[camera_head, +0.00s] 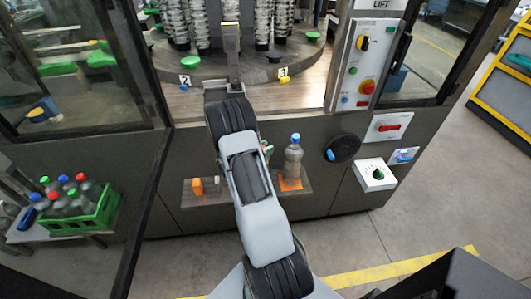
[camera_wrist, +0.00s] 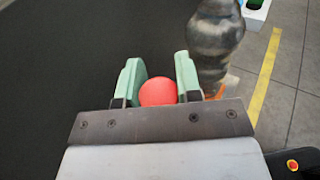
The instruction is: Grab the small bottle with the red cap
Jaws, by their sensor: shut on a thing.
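In the wrist view, a round red cap (camera_wrist: 158,92) sits between the two pale green fingers of my gripper (camera_wrist: 159,72). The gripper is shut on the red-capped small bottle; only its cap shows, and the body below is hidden. In the head view my arm covers this bottle, and only a bit of a green finger shows beside the arm, above the ledge (camera_head: 224,192).
A clear bottle with a blue cap (camera_head: 293,160) stands on an orange patch on the ledge, just right of my gripper; it also shows in the wrist view (camera_wrist: 215,35). An orange block (camera_head: 197,187) is at left. A green crate (camera_head: 98,219) holds several bottles.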

